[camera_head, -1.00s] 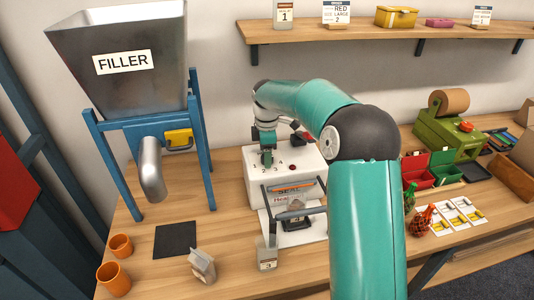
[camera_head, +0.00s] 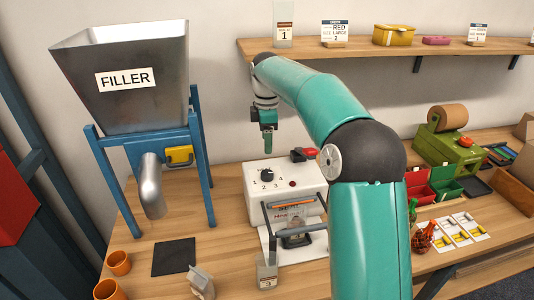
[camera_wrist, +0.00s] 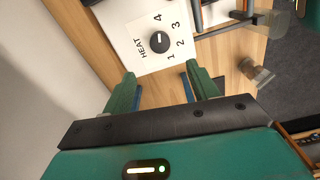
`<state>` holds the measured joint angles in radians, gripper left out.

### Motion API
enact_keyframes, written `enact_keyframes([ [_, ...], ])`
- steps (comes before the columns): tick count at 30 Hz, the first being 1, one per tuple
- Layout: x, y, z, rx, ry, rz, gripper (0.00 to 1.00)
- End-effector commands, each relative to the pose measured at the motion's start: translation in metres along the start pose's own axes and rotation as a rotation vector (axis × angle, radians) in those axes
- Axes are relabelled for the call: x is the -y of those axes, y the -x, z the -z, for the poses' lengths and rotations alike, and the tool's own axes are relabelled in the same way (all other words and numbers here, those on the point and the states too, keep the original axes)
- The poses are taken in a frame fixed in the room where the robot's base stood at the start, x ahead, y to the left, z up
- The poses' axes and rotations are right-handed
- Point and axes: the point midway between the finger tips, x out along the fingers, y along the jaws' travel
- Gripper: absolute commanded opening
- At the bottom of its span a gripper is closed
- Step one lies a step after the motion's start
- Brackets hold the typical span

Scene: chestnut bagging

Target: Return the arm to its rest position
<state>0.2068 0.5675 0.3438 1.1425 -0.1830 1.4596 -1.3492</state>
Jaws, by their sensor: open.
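My gripper (camera_head: 268,143) hangs in the air above the back left part of the white heat sealer (camera_head: 312,201), fingers pointing down and clear of it. In the wrist view my gripper (camera_wrist: 162,88) is open with nothing between its two green fingers. The sealer's black heat dial (camera_head: 267,175), marked 1 to 4, is below and apart from the fingers. The dial (camera_wrist: 159,41) also shows in the wrist view, with its pointer mark towards the 4. My teal arm hides part of the bench at the right of the sealer.
The filler hopper (camera_head: 122,90) on its blue stand is at the left. A wall shelf (camera_head: 380,46) runs behind my arm. A paper bag (camera_head: 201,281), a black mat (camera_head: 174,256) and orange cups (camera_head: 118,263) are at the front left. Red and green bins (camera_head: 445,172) stand at the right.

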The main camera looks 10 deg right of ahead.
Motion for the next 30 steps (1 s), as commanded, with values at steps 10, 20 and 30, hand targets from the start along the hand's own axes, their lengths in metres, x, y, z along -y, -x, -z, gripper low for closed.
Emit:
enact_keyframes([
  [10,0.0,0.018,0.0,0.0,0.0,0.0,0.59],
  [20,0.012,0.029,0.003,0.01,-0.042,-0.02,0.59],
  [30,0.083,0.065,0.008,0.03,-0.303,-0.127,0.59],
])
